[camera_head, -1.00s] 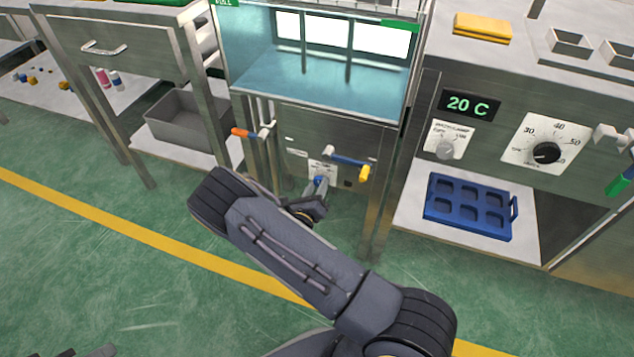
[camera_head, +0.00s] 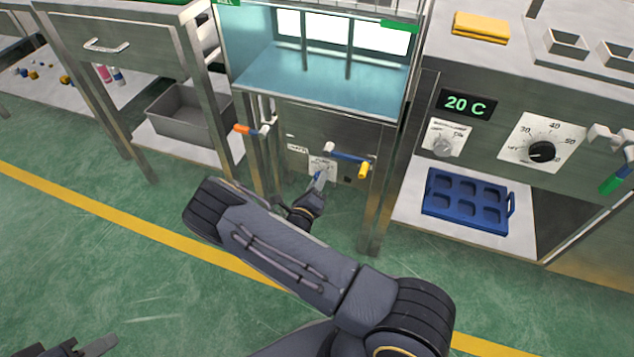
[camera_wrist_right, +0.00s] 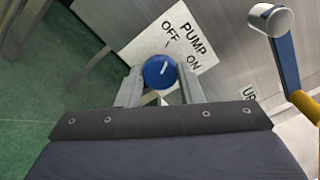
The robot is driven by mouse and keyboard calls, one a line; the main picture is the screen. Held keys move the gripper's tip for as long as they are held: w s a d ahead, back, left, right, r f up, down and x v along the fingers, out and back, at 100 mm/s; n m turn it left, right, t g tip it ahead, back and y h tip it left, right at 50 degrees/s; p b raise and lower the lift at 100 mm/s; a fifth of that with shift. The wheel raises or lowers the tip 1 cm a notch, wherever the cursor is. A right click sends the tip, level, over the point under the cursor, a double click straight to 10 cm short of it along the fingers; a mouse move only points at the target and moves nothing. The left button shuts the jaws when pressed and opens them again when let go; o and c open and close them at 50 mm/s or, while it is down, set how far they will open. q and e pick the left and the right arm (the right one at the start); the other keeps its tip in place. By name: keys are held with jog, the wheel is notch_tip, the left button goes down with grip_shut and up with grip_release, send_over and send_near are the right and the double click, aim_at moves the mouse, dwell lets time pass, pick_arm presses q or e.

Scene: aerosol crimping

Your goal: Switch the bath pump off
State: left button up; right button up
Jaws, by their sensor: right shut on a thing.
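The pump switch is a round blue knob (camera_wrist_right: 158,73) with a white mark, on a white plate (camera_wrist_right: 190,35) lettered PUMP, OFF and ON. The mark slants up and right in the right wrist view; which word it points at is hard to tell. My right gripper (camera_wrist_right: 160,80) is shut on the knob, one finger on each side. In the head view, my right gripper (camera_head: 320,180) reaches the front panel below the bath, and its fingers mostly hide the knob. Part of my left gripper (camera_head: 82,348) shows at the bottom left edge, away from the panel; its jaw state is unclear.
A blue lever (camera_head: 348,156) with a yellow grip sits just above and right of the plate. An orange-handled lever (camera_head: 243,130) is to the left. Cabinet legs flank the panel. A blue tray (camera_head: 465,205) lies on the right shelf. The green floor in front is clear.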

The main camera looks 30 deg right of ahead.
jog(key=o, duration=1)
jog(key=shift+c, duration=0.2)
jog(key=p+v, duration=0.1)
jog(key=v, duration=0.7)
jog(key=shift+p, duration=0.35)
jog(key=shift+d, duration=0.1)
